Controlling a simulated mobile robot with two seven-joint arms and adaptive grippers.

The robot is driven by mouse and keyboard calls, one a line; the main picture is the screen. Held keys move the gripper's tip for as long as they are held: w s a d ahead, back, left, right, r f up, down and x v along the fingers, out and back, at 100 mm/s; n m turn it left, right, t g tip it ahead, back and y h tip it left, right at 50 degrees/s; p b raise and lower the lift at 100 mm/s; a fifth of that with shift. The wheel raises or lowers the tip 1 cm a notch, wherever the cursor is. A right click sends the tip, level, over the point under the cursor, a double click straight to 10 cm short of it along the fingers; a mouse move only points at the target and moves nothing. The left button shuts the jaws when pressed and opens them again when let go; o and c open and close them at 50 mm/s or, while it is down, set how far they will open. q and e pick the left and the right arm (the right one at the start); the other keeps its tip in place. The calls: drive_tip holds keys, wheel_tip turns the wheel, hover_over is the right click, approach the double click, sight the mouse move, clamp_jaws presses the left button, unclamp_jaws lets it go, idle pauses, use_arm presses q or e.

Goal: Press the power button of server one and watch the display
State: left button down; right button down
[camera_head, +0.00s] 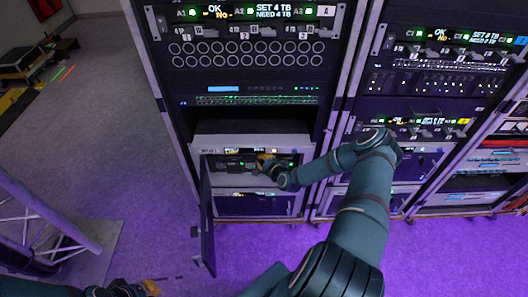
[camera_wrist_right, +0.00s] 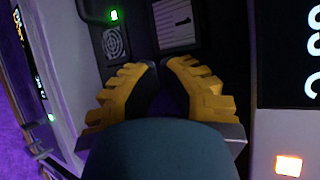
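A bay with its dark door (camera_head: 207,222) swung open is low in the left rack. Inside is a pale-edged unit (camera_head: 205,168) with small lit displays (camera_head: 232,151); I cannot read which server it is. My right gripper (camera_head: 264,162) is at its front, right of centre. In the right wrist view its yellow fingers (camera_wrist_right: 163,68) come close together at the tips, with nothing between them. A lit orange-white square button (camera_wrist_right: 288,165) and a black display (camera_wrist_right: 300,50) with cut-off white characters lie right of the fingers. My left gripper (camera_head: 137,289) is low at the bottom edge, mostly cut off.
The left rack's upper units show a panel (camera_head: 245,12) reading OK and SET 4 TB. A second rack (camera_head: 440,85) stands right. A truss foot (camera_head: 85,250) is on the floor at left. Purple-lit floor (camera_head: 150,225) lies clear before the open door. A fan grille (camera_wrist_right: 114,42) shows beyond the fingers.

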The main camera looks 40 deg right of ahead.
drive_tip(key=shift+s+a, duration=0.3)
drive_tip(key=shift+s, duration=0.05)
drive_tip(key=shift+s+a+p, duration=0.4)
drive_tip(key=shift+s+a, duration=0.4)
drive_tip(key=shift+s, duration=0.2)
drive_tip(key=shift+s+a+p, duration=0.4)
drive_tip(key=shift+s+a, duration=0.4)
drive_tip(key=shift+s, duration=0.15)
drive_tip(key=s+a+n+g+y, duration=0.3)
drive_tip(key=a+n, duration=0.2)
drive_tip(key=a, duration=0.6)
drive_tip(key=s+a+n+g+y, duration=0.25)
drive_tip(key=a+n, duration=0.25)
drive_tip(key=a, duration=0.6)
drive_tip(key=s+a+r+n+g, duration=0.3)
drive_tip(key=s+a+n+g, duration=0.1)
drive_tip(key=s, duration=0.4)
drive_tip(key=s+a+r+n+g, duration=0.25)
drive_tip(key=s+n+g, duration=0.2)
drive_tip(key=s, duration=0.25)
drive_tip(key=w+a+r+n+t, duration=0.2)
drive_tip(key=w+a+r, duration=0.1)
drive_tip(key=w+r, duration=0.1)
drive_tip(key=shift+w+a+r, duration=0.2)
drive_tip(key=shift+w+r, duration=0.05)
drive_tip(key=shift+r, duration=0.25)
